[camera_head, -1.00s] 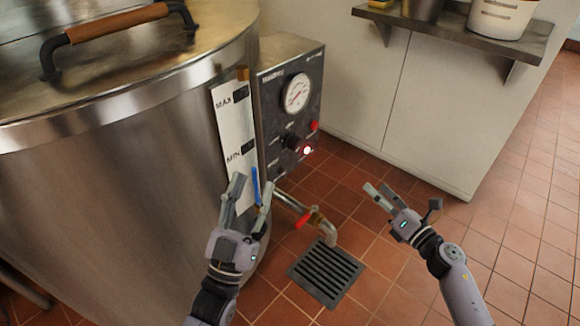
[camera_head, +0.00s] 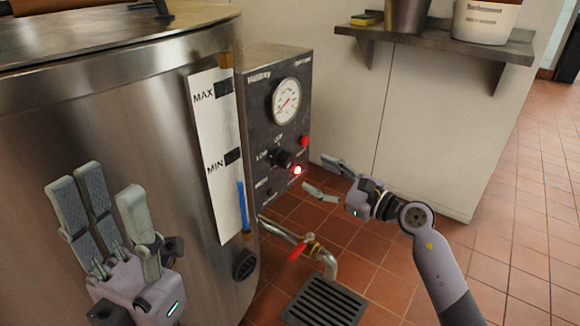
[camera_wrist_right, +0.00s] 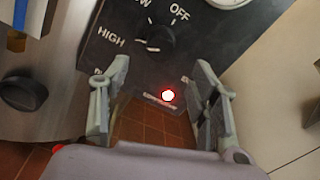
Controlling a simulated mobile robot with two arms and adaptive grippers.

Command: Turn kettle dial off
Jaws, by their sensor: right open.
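The kettle dial (camera_head: 283,157) is a black knob on the dark control panel (camera_head: 262,120) at the kettle's right side. In the right wrist view the dial (camera_wrist_right: 158,39) sits among the labels LOW, OFF and HIGH. I cannot tell clearly which mark it points to. My right gripper (camera_head: 316,174) is open and empty, to the right of the panel, its fingers toward the dial. In the right wrist view its two fingertips (camera_wrist_right: 161,64) stand wide apart, with the dial between and beyond them, apart from it. My left gripper (camera_head: 105,190) is open and empty in front of the kettle.
The large steel kettle (camera_head: 150,120) fills the left. The panel has a round gauge (camera_head: 286,101), a red button (camera_head: 304,140) and a lit red lamp (camera_head: 297,170). Below are a drain pipe with a red valve handle (camera_head: 300,248) and a floor grate (camera_head: 322,303). A shelf (camera_head: 440,42) hangs at upper right.

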